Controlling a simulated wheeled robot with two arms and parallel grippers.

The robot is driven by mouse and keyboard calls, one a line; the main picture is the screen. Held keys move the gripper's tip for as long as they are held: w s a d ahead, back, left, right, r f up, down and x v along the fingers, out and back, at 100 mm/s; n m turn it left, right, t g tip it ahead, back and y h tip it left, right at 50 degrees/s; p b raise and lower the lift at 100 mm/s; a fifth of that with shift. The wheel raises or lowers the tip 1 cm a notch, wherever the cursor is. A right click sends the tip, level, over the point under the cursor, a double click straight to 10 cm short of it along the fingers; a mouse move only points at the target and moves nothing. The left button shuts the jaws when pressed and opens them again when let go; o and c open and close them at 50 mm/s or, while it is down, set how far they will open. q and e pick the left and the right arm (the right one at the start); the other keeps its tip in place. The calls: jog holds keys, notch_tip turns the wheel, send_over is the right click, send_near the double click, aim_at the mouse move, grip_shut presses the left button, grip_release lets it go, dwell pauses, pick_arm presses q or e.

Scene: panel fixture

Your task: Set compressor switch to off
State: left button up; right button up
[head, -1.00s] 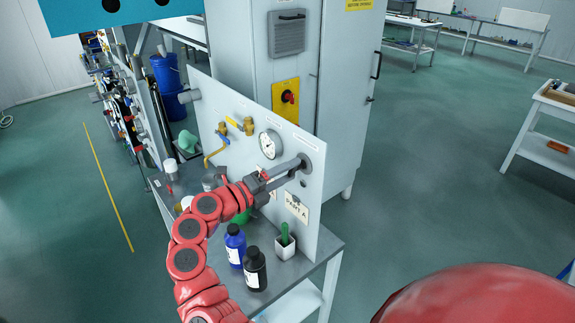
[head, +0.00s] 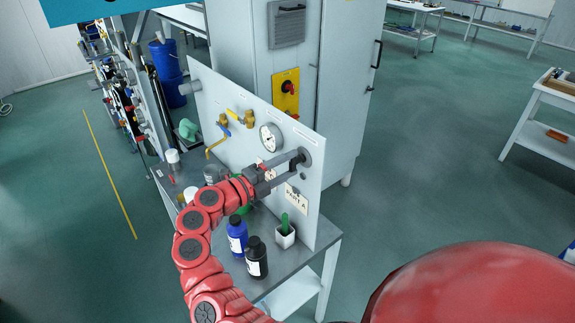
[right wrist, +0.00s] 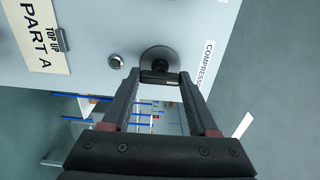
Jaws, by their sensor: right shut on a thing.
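The compressor switch is a dark round knob (right wrist: 160,58) on the upright light-grey panel (head: 240,125). In the head view the switch (head: 303,155) is near the panel's right edge, mostly covered by my fingers. My right gripper (head: 298,160) reaches the panel from the front left. In the right wrist view the right gripper (right wrist: 159,80) has its two fingertips closed on the knob's dark grip bar. A partly cut-off label reading "COMPRESS" (right wrist: 207,65) is beside the knob. The switch's set position cannot be read. My left gripper is not in view.
The panel also bears a round gauge (head: 270,137), brass valves (head: 222,121) and a "PART A" sign (head: 296,197). A blue bottle (head: 237,236), a black bottle (head: 256,258) and a white pot (head: 285,236) stand on the bench below the arm. A grey cabinet (head: 340,90) stands behind.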

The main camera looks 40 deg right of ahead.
jog(key=o, duration=1.4)
jog(key=shift+s+a+b, duration=0.25)
jog(key=shift+a+b, duration=0.7)
jog(key=shift+a, duration=1.95)
jog(key=shift+s+a+b, duration=0.2)
jog(key=shift+a+b, duration=0.7)
jog(key=shift+a, duration=2)
jog(key=shift+s+a+b, duration=0.25)
jog(key=shift+a+b, duration=0.7)
jog(key=shift+a, duration=1.95)
